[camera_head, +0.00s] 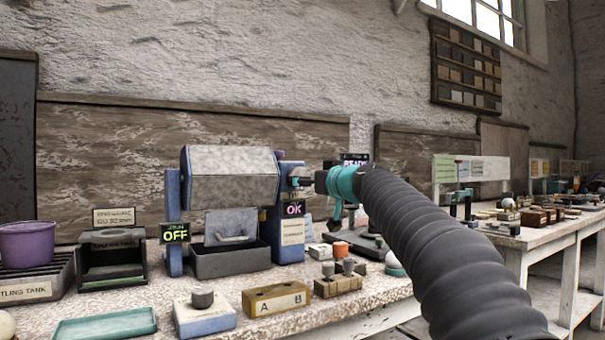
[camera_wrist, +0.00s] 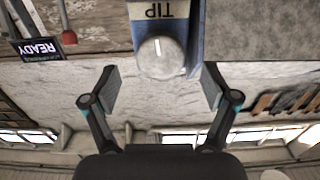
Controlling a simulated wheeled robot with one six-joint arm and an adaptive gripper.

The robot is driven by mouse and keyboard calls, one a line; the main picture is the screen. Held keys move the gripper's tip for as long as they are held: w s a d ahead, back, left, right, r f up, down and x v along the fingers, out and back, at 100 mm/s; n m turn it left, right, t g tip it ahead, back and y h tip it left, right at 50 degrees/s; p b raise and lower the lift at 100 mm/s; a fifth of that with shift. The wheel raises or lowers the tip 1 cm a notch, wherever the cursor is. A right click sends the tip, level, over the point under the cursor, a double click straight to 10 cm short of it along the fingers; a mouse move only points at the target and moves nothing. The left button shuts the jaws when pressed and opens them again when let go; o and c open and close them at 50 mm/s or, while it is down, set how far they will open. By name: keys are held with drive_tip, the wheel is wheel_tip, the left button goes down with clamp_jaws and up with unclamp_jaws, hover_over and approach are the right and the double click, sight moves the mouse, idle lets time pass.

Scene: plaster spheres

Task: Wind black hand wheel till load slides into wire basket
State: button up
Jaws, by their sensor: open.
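A pale grey round knob (camera_wrist: 161,57) sits on a blue post (camera_wrist: 195,30) below an upside-down TIP label in the wrist view. My gripper (camera_wrist: 161,88) is open and empty, its fingers spread either side of and short of the knob. In the head view my gripper (camera_head: 312,181) is at the right side of the blue machine post (camera_head: 289,240). A grey drum (camera_head: 232,176) hangs between the machine's posts. A dark open tray (camera_head: 228,264) stands beneath it. I cannot make out a black hand wheel or a wire basket.
Signs read OFF (camera_head: 175,233) and OK (camera_head: 293,209). A purple bucket (camera_head: 27,243), dark bin (camera_head: 112,265), teal tray (camera_head: 105,325), A/B block (camera_head: 276,299) and small blocks crowd the bench (camera_head: 372,302). Another bench (camera_head: 560,233) stands at right.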

drive_tip(key=shift+p+x, duration=0.65)
drive_tip(key=shift+x, duration=1.25)
drive_tip(key=c, duration=1.2)
